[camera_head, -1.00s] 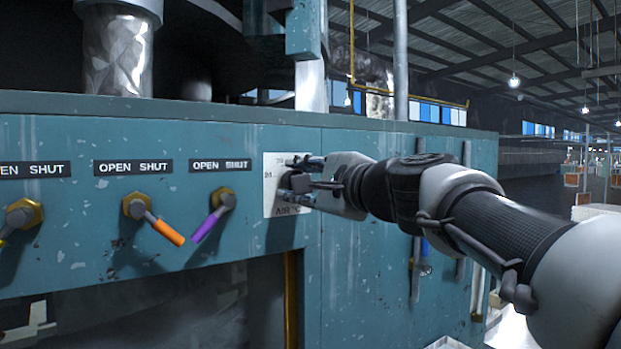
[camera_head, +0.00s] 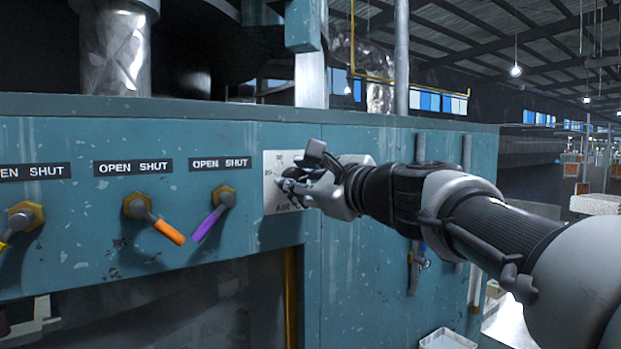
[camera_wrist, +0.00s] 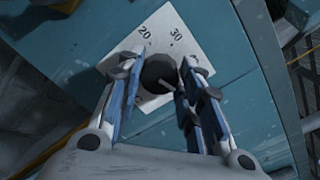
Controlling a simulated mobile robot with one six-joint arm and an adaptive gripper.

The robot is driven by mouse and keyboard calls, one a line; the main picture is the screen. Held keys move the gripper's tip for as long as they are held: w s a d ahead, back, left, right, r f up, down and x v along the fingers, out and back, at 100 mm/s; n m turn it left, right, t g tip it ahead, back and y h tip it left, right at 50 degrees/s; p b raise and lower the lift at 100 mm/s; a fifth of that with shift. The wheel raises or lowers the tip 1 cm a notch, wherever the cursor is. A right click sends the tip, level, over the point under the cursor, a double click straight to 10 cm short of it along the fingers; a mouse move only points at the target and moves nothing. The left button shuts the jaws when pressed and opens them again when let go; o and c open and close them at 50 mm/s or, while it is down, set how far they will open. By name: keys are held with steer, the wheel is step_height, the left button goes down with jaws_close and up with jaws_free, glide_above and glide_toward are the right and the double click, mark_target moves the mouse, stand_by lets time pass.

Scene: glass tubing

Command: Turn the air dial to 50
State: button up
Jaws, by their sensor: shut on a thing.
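The air dial is a dark round knob (camera_wrist: 160,74) on a white square plate (camera_head: 270,165) marked AIR, fixed to the teal panel. In the wrist view the plate shows the numbers 20 and 30 near its upper edge; the other marks are partly hidden by my fingers. A pale line shows on the knob, but I cannot tell its exact reading. My gripper (camera_wrist: 162,82) is at the plate, its two blue-grey fingers on either side of the knob and shut on it. In the head view (camera_head: 303,178) the gripper covers most of the dial.
Orange (camera_head: 165,231) and purple (camera_head: 208,226) valve levers under OPEN SHUT labels sit left of the dial, with another valve (camera_head: 22,217) at the far left. A pale tray (camera_head: 447,340) lies below.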

stand_by(0.3)
steer(key=o, duration=1.1)
steer(key=v, duration=1.2)
